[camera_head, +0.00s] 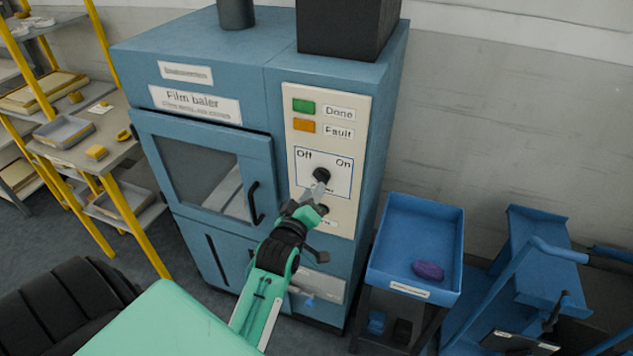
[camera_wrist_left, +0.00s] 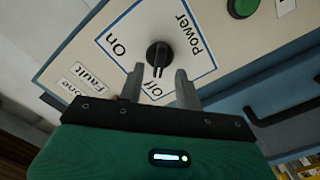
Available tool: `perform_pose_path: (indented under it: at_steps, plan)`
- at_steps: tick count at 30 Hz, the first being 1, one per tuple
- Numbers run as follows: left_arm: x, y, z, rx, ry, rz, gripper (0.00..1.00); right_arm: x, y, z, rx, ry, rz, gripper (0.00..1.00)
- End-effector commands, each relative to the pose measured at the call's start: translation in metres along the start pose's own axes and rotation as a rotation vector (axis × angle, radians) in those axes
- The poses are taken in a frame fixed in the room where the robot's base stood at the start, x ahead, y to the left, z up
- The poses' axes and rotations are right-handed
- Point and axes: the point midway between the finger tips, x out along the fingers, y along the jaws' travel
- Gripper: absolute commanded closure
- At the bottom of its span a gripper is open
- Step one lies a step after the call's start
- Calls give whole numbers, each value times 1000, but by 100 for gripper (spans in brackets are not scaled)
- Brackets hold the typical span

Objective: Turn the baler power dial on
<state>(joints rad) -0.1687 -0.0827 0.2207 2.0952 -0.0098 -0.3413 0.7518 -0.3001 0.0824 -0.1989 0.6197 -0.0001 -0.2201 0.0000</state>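The baler power dial is a black round knob (camera_head: 321,174) on the cream control panel (camera_head: 346,108) of the blue film baler (camera_head: 204,62). "Off" is printed at its upper left and "On" at its upper right. In the left wrist view the dial (camera_wrist_left: 158,52) has a pale pointer mark directed toward "Off". My left gripper (camera_head: 315,190) is just below the dial in the head view. Its two fingers (camera_wrist_left: 160,71) are apart, with the dial between and just beyond the tips. Nothing is held, and I cannot tell whether they touch the knob. My right gripper is out of view.
Green "Done" (camera_head: 303,106) and orange "Fault" (camera_head: 304,126) lamps sit above the dial. The baler's windowed door (camera_head: 156,135) is shut. A blue tray (camera_head: 447,214) with a purple item (camera_head: 428,270) stands at right. A yellow-framed shelf (camera_head: 137,222) is at left.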

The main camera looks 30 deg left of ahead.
Motion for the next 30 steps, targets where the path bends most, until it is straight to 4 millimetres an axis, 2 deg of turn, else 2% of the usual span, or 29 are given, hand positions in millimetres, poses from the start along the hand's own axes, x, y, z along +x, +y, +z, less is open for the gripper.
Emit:
perform_pose_path:
  at_steps: [1,6,18,19,24,30]
  plan:
    - [9,2,-2,0,1,1,65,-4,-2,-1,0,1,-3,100]
    - [27,1,-1,1,1,1,65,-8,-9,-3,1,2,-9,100]
    - [34,0,0,1,0,0,65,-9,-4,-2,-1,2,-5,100]
    - [34,0,0,1,0,0,67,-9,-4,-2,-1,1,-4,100]
    - [34,0,0,0,0,0,100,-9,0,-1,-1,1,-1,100]
    - [34,0,0,3,0,0,100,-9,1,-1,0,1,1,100]
